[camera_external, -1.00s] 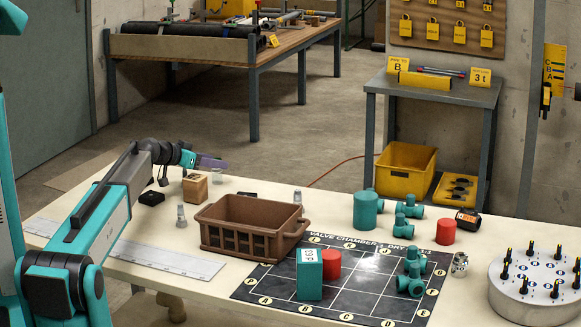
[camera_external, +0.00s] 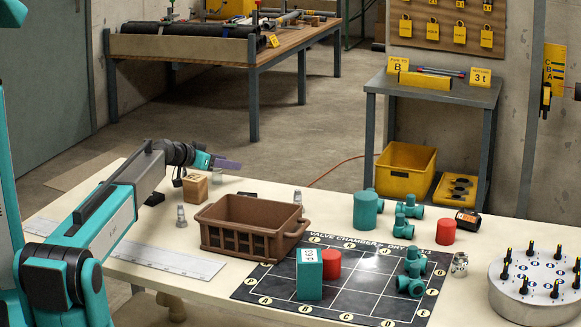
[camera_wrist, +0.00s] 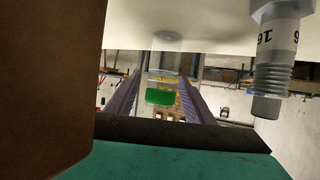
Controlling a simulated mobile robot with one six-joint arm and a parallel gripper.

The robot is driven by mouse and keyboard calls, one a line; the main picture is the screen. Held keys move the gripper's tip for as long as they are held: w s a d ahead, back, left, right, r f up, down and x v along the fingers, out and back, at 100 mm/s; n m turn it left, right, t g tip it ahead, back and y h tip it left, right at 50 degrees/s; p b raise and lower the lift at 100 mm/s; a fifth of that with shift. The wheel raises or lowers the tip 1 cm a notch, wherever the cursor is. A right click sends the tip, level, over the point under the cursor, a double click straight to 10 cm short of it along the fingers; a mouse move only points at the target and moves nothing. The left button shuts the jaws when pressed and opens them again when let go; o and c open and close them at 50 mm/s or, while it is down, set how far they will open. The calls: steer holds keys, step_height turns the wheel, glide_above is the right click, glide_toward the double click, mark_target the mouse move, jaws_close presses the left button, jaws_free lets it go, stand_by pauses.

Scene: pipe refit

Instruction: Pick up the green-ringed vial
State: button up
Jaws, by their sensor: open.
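The green-ringed vial (camera_wrist: 160,97) is clear with a broad green band. In the wrist view it shows between the two purple fingers of my gripper (camera_wrist: 162,82), with a gap on each side. I cannot tell how far it lies from the fingertips. In the external view my gripper (camera_external: 228,164) is above the table's far left edge area, just behind and above a wooden block (camera_external: 195,187), fingers pointing right. I cannot make out the green ring in that view.
In the wrist view a brown block face (camera_wrist: 45,80) fills the left side, and a grey threaded fitting (camera_wrist: 275,60) stands close at upper right. A brown crate (camera_external: 245,240), small grey fittings (camera_external: 181,216) (camera_external: 298,197) and a dark grid mat (camera_external: 365,270) lie further right or nearer.

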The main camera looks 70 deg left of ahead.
stand_by(0.6)
steer(key=c, duration=1.1)
steer(key=shift+c, duration=0.2)
step_height(320, 180, up, 10)
steer(key=b, duration=0.1)
